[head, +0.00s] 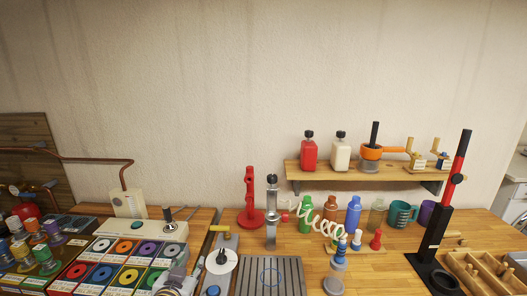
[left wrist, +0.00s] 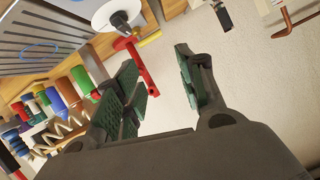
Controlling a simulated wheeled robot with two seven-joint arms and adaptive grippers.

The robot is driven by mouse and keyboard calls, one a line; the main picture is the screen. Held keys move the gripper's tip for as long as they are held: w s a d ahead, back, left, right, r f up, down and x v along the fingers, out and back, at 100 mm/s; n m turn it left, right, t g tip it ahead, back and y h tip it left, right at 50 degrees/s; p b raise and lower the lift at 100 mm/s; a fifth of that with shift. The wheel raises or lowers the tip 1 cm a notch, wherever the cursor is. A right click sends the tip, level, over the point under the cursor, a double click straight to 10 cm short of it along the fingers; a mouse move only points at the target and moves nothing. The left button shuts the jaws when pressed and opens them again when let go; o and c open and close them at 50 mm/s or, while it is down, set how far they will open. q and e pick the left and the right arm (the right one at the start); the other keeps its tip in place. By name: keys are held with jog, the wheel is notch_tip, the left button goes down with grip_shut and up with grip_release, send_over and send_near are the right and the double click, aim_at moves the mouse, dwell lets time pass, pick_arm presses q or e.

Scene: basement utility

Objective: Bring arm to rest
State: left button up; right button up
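My left gripper (left wrist: 156,60) shows in the left wrist view with its two green-padded fingers apart and nothing held between them. A red stand (left wrist: 138,68) appears beyond the fingers, partly covered by one of them. The same red stand (head: 250,200) is upright on the workbench in the head view. In the head view, a grey shape at the bottom edge, left of centre, may be part of my left arm; its fingers cannot be made out there. My right gripper is in neither view.
The wooden workbench (head: 390,262) is crowded. Boxes of coloured rings (head: 95,272) are at left, a slotted metal plate (head: 290,275) in the middle. Bottles and mugs stand at the back under a wall shelf (head: 350,172). A tall black-and-red tool (head: 447,200) rises at right.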

pick_arm(q)
jog(key=s+a+f+g, duration=0.2)
jog(key=s+f+g, duration=0.8)
jog(key=s+f, duration=0.95)
notch_tip(320, 180, down, 38)
jog(key=s+a+r+g+b, duration=0.1)
jog(key=s+a+b, duration=0.1)
jog(key=b, duration=0.4)
jog(key=s+a+f+b, duration=0.3)
jog(key=s+a+f, duration=0.1)
jog(key=s+f, duration=0.6)
jog(key=s+a+f+g+b, duration=0.1)
jog(key=s+a+f+b, duration=0.2)
jog(key=s+f, duration=0.7)
notch_tip(320, 180, down, 6)
jog(key=shift+s+a+f, duration=0.15)
jog(key=shift+s+a, duration=0.05)
jog(key=shift+a, duration=0.3)
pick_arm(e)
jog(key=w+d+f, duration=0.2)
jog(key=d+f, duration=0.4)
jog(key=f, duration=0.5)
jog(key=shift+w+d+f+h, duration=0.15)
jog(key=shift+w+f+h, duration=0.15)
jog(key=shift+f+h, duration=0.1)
